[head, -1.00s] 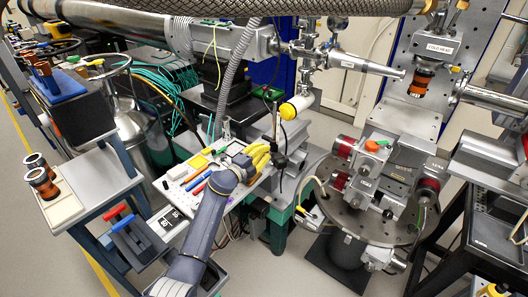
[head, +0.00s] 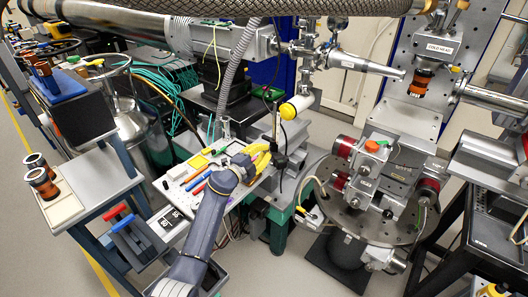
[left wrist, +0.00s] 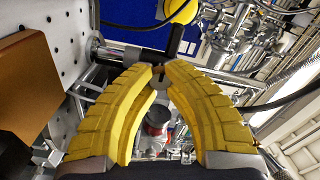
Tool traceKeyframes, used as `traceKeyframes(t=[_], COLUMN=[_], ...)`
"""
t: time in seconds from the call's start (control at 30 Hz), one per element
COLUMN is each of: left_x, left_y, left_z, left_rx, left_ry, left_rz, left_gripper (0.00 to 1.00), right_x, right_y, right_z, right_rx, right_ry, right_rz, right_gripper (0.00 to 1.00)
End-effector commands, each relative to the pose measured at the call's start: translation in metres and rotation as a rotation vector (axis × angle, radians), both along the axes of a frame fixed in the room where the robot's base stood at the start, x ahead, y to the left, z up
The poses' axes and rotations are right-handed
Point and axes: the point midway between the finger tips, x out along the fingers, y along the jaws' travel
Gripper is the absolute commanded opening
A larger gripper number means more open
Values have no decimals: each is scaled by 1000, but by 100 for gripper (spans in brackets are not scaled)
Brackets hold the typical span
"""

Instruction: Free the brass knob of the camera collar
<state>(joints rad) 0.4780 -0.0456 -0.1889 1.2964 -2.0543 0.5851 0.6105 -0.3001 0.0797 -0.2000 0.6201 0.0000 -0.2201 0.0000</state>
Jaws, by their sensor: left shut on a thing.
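The camera (head: 300,103) is a pale cylinder with a yellow ring at its end, carried on a black upright post (head: 281,140). The ring (left wrist: 180,11) and post (left wrist: 174,40) also show at the top of the left wrist view. My left gripper (head: 270,153) has its yellow fingers at the post, below the camera. In the left wrist view its fingertips (left wrist: 159,74) come together on a small dark part by the post, where the collar is. The brass knob is hidden by the fingertips, and its turn cannot be made out.
A round stage (head: 345,215) with motors stands to the right. A grey ribbed hose (head: 237,62) hangs behind. In the left wrist view a brown block (left wrist: 40,85) is close at left.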

Motion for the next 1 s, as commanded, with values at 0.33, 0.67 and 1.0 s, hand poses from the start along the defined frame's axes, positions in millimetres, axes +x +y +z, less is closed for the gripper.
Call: traceKeyframes(t=[0.33, 0.67, 1.0], left_x=[1, -2, -37], left_y=[1, 2, 30], left_z=[0, 0, -1], left_rx=[1, 2, 3], left_ry=[-1, -1, -1], left_rz=[2, 1, 2], left_gripper=[45, 46, 46], right_x=[0, 0, 0], right_y=[0, -3, -1], right_z=[0, 0, 0], right_rx=[0, -2, -1], right_ry=[0, 0, 0], right_rz=[0, 1, 0], right_gripper=[44, 44, 44])
